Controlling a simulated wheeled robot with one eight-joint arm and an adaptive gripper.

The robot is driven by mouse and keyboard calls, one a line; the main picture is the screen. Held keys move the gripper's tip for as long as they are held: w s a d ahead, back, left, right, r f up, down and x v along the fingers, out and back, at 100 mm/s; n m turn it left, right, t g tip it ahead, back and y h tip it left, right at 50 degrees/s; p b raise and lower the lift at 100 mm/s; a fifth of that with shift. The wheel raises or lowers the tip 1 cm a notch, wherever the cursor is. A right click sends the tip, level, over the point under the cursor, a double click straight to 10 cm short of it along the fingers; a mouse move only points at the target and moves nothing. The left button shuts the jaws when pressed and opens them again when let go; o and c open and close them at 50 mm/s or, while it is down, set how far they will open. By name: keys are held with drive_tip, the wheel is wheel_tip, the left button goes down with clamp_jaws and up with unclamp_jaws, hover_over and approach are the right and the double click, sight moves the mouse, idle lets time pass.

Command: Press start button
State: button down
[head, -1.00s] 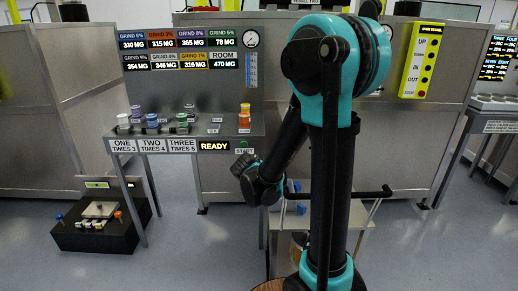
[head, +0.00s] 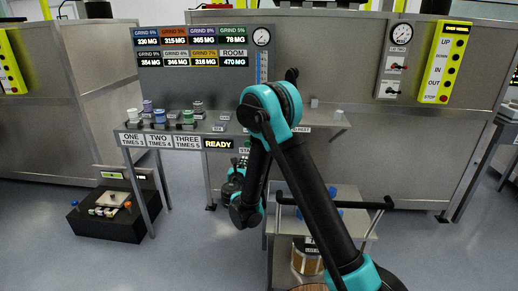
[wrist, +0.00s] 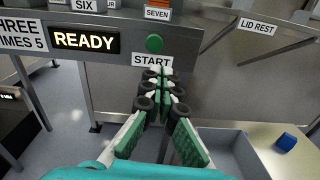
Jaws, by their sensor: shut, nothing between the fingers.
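The start button (wrist: 154,43) is a round green button on the grey panel in the wrist view, with a white START label (wrist: 152,61) just under it. My gripper (wrist: 164,76) is shut and empty, its green-padded fingers together. In the wrist view the fingertips appear just below the label and slightly right of the button; I cannot tell the gap to the panel. In the head view my gripper (head: 238,172) hangs in front of the panel's lower edge. The button itself is hidden or too small there, and my arm partly covers the label.
A lit READY display (wrist: 85,40) is left of the button. Colored containers (head: 160,115) stand on the shelf above. A grey cart (head: 345,195) stands under and right of my arm, with a blue block (wrist: 286,142) on it. A black scale (head: 105,215) sits on the floor.

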drive_tip(key=shift+a+f+n+y, duration=0.3)
drive_tip(key=shift+a+n, duration=0.1)
drive_tip(key=shift+n, duration=0.3)
drive_tip(key=shift+w, duration=0.1)
drive_tip(key=w, duration=1.3)
drive_tip(key=shift+w+d, duration=0.3)
drive_tip(key=shift+w, duration=0.1)
